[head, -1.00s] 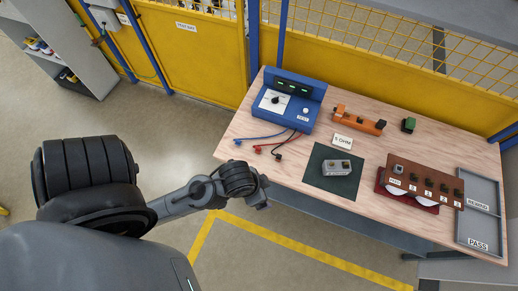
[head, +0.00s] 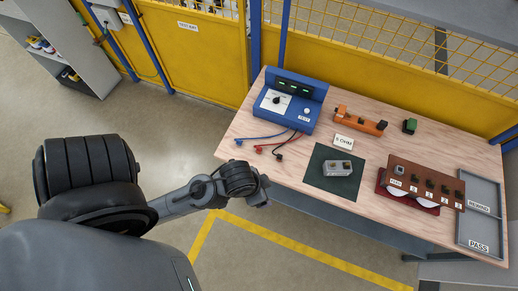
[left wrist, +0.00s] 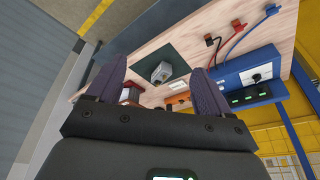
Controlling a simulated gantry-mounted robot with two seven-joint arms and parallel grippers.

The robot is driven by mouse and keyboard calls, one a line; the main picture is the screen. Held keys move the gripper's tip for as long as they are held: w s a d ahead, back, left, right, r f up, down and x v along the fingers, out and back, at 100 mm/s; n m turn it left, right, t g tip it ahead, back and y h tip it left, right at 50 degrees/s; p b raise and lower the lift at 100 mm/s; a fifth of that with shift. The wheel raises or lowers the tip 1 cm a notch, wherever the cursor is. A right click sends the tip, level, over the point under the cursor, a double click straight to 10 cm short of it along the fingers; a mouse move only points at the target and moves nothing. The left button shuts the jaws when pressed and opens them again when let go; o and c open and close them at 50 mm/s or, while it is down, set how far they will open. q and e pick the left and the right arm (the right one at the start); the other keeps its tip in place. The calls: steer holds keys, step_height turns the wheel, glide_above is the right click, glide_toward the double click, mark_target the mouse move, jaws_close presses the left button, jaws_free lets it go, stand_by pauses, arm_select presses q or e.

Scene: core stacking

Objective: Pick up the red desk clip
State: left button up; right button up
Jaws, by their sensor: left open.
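The red clip (head: 259,149) lies on the wooden table near its left edge, at the end of a red lead from the blue tester. It also shows in the left wrist view (left wrist: 238,24), beyond and to the right of my fingers. My left gripper (head: 262,194) is off the front edge of the table, apart from the clip. In the left wrist view, its two fingers (left wrist: 158,66) are spread with nothing between them. My right gripper is not in view.
A blue clip (head: 239,142) and a black clip (head: 279,157) lie on either side of the red one. The blue tester (head: 289,102) stands behind. A grey block (head: 337,169) sits on a dark mat (head: 318,181). A brown rack (head: 412,171) and grey tray (head: 480,227) are at right.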

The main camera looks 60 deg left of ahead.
arm_select(q)
steer(key=c, duration=0.3)
steer(key=shift+n, duration=0.3)
